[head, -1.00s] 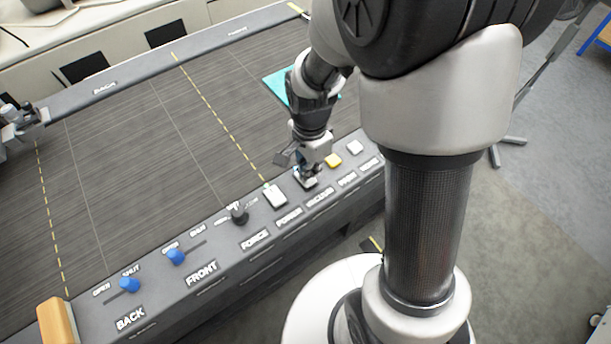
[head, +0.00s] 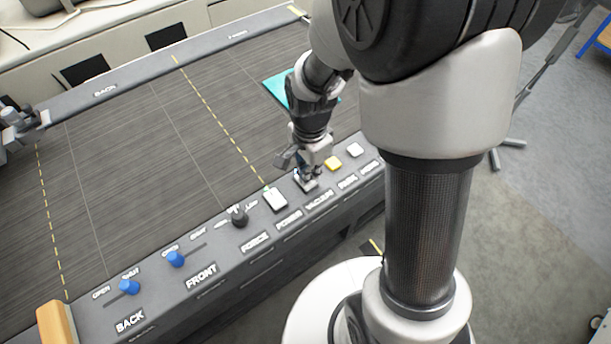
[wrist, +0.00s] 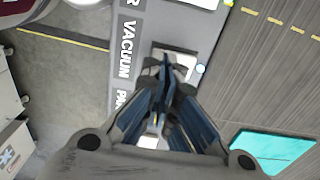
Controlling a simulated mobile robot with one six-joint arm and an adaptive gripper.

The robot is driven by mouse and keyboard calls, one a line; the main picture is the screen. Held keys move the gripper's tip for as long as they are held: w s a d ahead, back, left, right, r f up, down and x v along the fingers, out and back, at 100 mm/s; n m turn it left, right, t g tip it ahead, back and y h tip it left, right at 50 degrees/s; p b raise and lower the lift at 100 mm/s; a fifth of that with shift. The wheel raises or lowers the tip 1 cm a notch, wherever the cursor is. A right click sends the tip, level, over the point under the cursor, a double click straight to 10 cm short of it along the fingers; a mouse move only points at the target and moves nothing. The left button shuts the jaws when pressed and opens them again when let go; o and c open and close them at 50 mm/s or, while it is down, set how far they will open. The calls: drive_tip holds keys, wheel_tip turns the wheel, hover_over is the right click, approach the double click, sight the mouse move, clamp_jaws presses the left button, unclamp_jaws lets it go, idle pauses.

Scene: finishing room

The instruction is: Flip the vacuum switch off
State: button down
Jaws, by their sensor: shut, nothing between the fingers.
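The vacuum switch (head: 309,187) is a pale rocker in the front control panel, above its VACUUM label (head: 320,199). My gripper hides much of it. In the wrist view, part of the switch (wrist: 186,64) shows beside my fingertips, with a small pale-blue lamp (wrist: 201,69) next to it. My gripper (head: 306,177) is shut and empty, pointing down at the switch. In the wrist view, my closed fingertips (wrist: 166,62) overlap the switch's edge. I cannot tell whether they touch it or which way the rocker is tilted.
A black force knob (head: 239,215) and blue sliders (head: 175,258) lie farther left. A teal sheet (head: 277,87) lies on the dark bed behind.

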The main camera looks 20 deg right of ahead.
drive_tip(key=shift+f+b, duration=0.85)
drive_tip(key=shift+f, duration=0.35)
idle(0.6)
drive_tip(key=shift+r+p, duration=3)
drive_tip(key=shift+r, duration=0.6)
